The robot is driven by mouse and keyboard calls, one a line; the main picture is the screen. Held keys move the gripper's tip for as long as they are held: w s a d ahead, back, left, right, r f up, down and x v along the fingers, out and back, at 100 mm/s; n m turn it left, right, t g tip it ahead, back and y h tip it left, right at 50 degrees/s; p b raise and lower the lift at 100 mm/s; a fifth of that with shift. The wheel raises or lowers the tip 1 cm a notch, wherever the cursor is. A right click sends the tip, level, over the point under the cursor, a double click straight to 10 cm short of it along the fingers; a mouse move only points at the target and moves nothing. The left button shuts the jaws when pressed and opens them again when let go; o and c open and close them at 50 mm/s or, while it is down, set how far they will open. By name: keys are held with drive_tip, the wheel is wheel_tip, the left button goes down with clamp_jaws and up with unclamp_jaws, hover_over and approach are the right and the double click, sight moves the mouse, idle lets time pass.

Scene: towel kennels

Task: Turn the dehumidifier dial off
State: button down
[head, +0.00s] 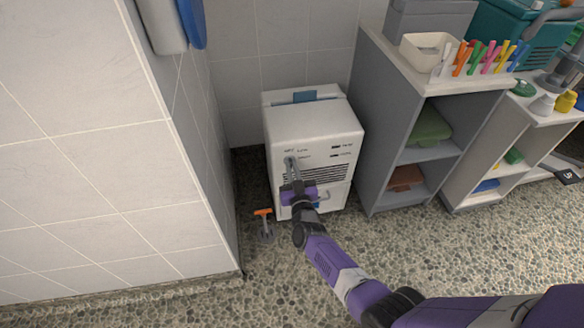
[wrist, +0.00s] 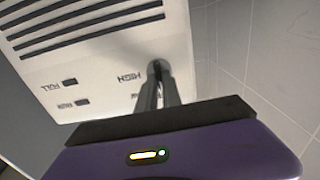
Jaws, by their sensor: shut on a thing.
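The white dehumidifier (head: 309,117) stands on the floor in the corner, with a vent grille and small printed labels on its front. It also shows close up in the wrist view (wrist: 95,62). My gripper (head: 290,163) is at the upper left of its front panel. The fingers (wrist: 157,92) are shut on the dial (wrist: 155,65), a small dark part beside the HIGH label. The fingers hide most of the dial, so its setting cannot be read.
A tiled wall (head: 80,150) stands close on the left. A grey shelf unit (head: 370,120) with folded towels is close on the right. An orange-handled tool (head: 263,212) is at the dehumidifier's lower left. Speckled floor (head: 450,250) is open in front.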

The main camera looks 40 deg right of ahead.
drive_tip(key=c, duration=1.5)
unclamp_jaws()
drive_tip(key=shift+p+v, duration=1.5)
drive_tip(key=shift+v, duration=2.5)
drive_tip(key=shift+w, duration=0.1)
